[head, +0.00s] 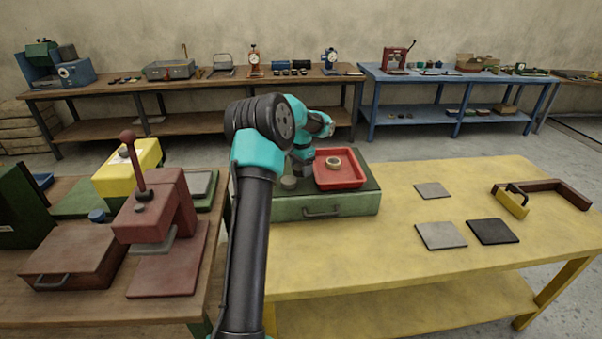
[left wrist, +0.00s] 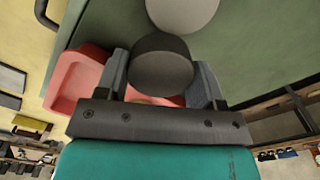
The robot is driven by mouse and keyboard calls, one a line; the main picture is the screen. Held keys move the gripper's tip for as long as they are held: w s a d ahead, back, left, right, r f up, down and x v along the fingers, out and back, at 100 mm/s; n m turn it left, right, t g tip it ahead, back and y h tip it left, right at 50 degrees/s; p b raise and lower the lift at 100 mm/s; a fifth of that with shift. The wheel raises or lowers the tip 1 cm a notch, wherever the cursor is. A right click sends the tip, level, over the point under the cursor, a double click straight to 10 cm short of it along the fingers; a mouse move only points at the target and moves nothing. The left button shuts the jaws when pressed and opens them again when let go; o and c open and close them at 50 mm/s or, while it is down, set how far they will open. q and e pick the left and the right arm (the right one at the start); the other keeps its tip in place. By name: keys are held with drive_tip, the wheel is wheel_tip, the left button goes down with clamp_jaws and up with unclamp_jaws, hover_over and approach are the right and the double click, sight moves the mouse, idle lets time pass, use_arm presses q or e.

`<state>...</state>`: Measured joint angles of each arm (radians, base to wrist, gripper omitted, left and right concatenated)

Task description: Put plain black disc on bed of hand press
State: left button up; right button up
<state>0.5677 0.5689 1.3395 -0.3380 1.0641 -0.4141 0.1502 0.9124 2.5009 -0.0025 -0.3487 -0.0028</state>
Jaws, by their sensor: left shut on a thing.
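My left gripper (head: 302,170) is low over the green case on the yellow table. In the left wrist view its two fingers (left wrist: 162,82) are shut on a dark disc (left wrist: 158,62), seemingly the plain black disc; its face looks dark grey. The gripper mostly hides this disc in the head view. A lighter grey disc (head: 289,183) is on the case top beside the gripper; it also shows in the left wrist view (left wrist: 182,12). The red hand press (head: 155,205) stands on the brown table at left, its lever upright. A grey plate (head: 160,245) lies under its head. My right gripper is not in view.
A red tray (head: 350,181) with a ring-shaped piece (head: 333,162) sits on the green case (head: 350,207), close to my gripper. A yellow box (head: 110,175) and a brown-red case (head: 72,255) flank the press. Flat plates (head: 492,231) lie on the right.

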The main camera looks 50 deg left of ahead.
sight(301, 171)
use_arm(q)
drive_tip(key=shift+w+a, duration=0.65)
drive_tip(key=shift+a, duration=0.15)
drive_tip(key=shift+f, duration=1.8)
drive_tip(key=shift+f, duration=0.1)
drive_tip(key=o, duration=1)
wheel_tip(301, 171, up, 12)
drive_tip(key=shift+r, duration=0.1)
